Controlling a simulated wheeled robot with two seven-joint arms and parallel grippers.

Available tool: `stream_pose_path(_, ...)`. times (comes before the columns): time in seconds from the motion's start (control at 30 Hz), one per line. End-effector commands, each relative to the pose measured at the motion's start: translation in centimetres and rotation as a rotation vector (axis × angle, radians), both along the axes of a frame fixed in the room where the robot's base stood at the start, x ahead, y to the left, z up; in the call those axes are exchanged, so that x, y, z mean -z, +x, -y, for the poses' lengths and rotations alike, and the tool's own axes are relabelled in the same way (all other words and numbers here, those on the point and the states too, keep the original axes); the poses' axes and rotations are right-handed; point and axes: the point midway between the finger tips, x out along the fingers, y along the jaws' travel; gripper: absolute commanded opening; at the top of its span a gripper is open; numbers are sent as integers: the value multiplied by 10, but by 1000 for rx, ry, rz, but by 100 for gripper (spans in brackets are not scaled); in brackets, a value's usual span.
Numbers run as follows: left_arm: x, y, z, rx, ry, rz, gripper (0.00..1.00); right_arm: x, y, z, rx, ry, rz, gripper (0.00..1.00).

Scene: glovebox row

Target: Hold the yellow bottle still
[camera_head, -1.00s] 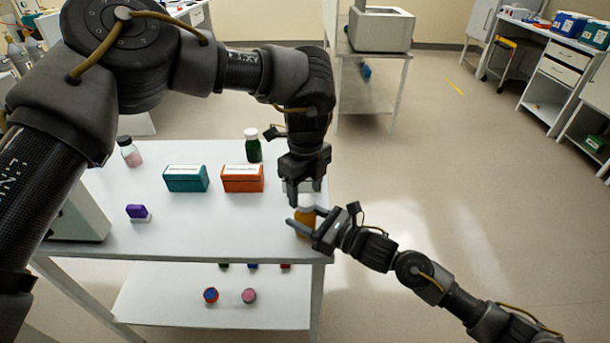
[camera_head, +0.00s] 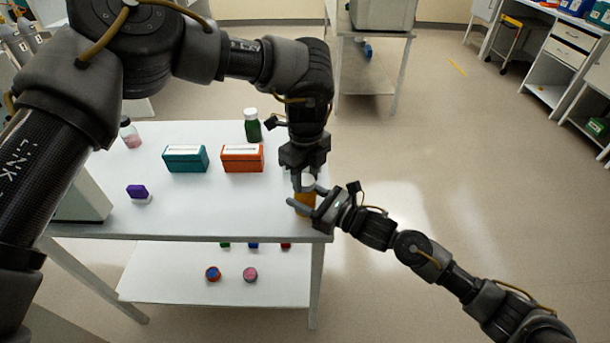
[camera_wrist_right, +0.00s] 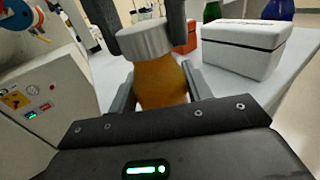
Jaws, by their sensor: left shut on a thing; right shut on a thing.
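The yellow bottle (camera_head: 304,204), amber with a white ribbed cap (camera_head: 307,182), stands upright at the right front corner of the table. In the right wrist view the bottle (camera_wrist_right: 160,82) fills the middle, with its cap (camera_wrist_right: 146,40) on top. My right gripper (camera_head: 304,200) is shut on the bottle's body from the right side, one finger on each side. My left gripper (camera_head: 307,184) points down from above and is shut on the cap. Its fingers (camera_wrist_right: 140,38) flank the cap in the right wrist view. The fingers partly hide the bottle and cap.
On the table (camera_head: 230,212) stand a teal box (camera_head: 186,160), an orange box (camera_head: 242,159), a green bottle (camera_head: 252,127), a pink-filled bottle (camera_head: 131,135) and a small purple item (camera_head: 137,191). The lower shelf (camera_head: 180,287) holds small round items. Open floor lies to the right.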

Motion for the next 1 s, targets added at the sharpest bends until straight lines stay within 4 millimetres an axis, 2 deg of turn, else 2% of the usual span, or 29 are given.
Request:
stream_pose_path(0.13,0,0,0,105,-1,1,11,0,0,0,0,0,0,0)
stream_pose_path(0.27,0,0,0,392,0,0,11,0,0,0,-1,0,0,0)
stream_pose_path(1.0,1,1,-1,2375,3,-2,11,0,-1,0,-2,0,0,0)
